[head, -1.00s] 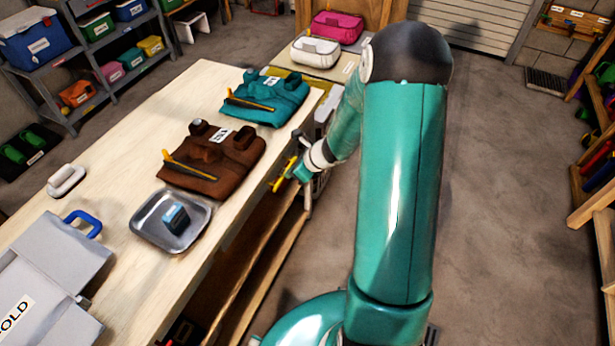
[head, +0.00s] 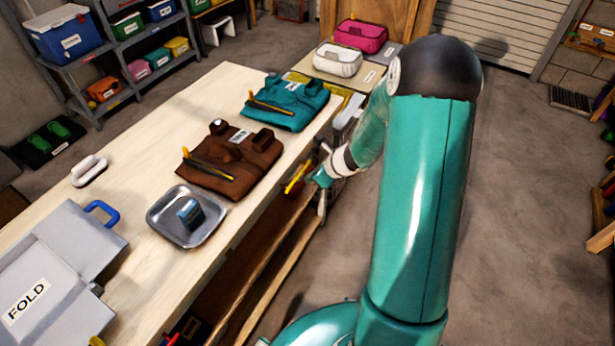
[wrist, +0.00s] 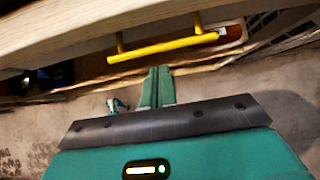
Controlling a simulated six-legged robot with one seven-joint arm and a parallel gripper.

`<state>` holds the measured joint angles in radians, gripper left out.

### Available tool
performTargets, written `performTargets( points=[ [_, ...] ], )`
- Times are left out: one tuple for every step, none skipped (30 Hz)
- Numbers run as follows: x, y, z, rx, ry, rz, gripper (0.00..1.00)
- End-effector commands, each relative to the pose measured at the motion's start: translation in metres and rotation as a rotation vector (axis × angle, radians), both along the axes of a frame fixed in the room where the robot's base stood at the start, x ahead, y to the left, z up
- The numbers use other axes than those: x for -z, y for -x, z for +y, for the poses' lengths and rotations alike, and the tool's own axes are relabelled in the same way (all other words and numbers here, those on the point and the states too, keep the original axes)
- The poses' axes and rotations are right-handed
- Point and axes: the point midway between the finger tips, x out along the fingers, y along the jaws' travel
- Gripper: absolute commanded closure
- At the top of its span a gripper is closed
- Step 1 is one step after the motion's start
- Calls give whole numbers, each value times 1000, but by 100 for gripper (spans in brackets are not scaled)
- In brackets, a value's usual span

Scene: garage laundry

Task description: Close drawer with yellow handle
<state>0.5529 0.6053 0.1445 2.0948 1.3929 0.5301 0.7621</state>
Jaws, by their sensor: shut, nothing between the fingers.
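The yellow handle (head: 296,179) sits at the workbench's right long side, just under the top's edge. In the wrist view the handle (wrist: 165,46) is a yellow bar on two short posts, running across the upper middle. The drawer it belongs to is mostly hidden under the bench top, so I cannot tell how far out it stands. My gripper (head: 316,180) is right beside the handle on its aisle side. In the wrist view my gripper's green fingers (wrist: 157,86) are together and empty, just below the bar in the picture; I cannot tell whether they touch it.
The wooden workbench (head: 222,100) carries a brown garment (head: 230,165), a teal garment (head: 285,105), a metal tray (head: 160,212) and a grey folding board (head: 60,285). Shelves (head: 125,60) stand at the back left. The floor (head: 520,190) right of my arm is clear.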

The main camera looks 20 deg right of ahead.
Motion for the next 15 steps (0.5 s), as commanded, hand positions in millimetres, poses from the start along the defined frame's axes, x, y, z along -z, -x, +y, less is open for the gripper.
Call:
performTargets(
  points=[
    [-1, 2, -3, 0, 1, 1, 100],
    [-1, 3, -5, 0, 1, 1, 100],
    [-2, 5, -7, 0, 1, 1, 100],
    [-3, 6, -9, 0, 1, 1, 100],
    [-9, 8, -12, 0, 3, -2, 100],
    [-16, 12, -15, 0, 5, -2, 100],
    [-20, 14, -17, 1, 3, -3, 100],
    [-25, 17, -19, 0, 4, -2, 100],
    [-30, 20, -22, 1, 4, -2, 100],
    [-35, 23, -24, -1, 5, -3, 100],
    [-40, 25, -26, 0, 4, -2, 100],
    [-46, 29, -30, 0, 5, -2, 100],
    [-51, 32, -32, 0, 5, -1, 100],
    [-55, 35, -34, 0, 3, -1, 100],
    [-61, 38, -36, -1, 4, -1, 100]
  ],
)
